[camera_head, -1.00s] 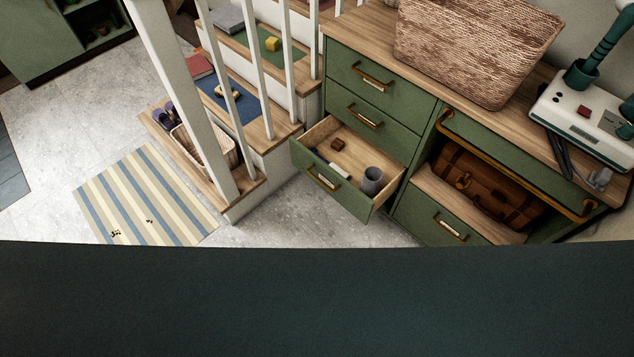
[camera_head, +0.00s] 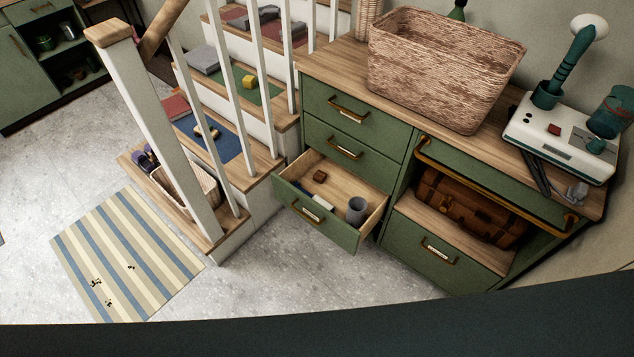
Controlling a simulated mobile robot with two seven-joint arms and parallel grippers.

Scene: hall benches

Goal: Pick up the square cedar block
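A small brown, roughly square block (camera_head: 320,176) lies in the open drawer (camera_head: 338,236) of the green cabinet, toward the back left of the drawer floor. It may be the cedar block; its wood cannot be told at this size. In the same drawer are a grey cup (camera_head: 357,210) at the front right and a white and dark blue item (camera_head: 320,202) near the front wall. A second small reddish-brown block (camera_head: 554,129) sits on the white appliance on the cabinet top. Neither of my grippers is in view.
A woven basket (camera_head: 440,75) and the white appliance (camera_head: 520,128) with a green arm stand on the cabinet top. A staircase with white balusters (camera_head: 215,150) rises left of the drawer. A striped mat (camera_head: 125,255) lies on the floor; grey floor is clear before the drawer.

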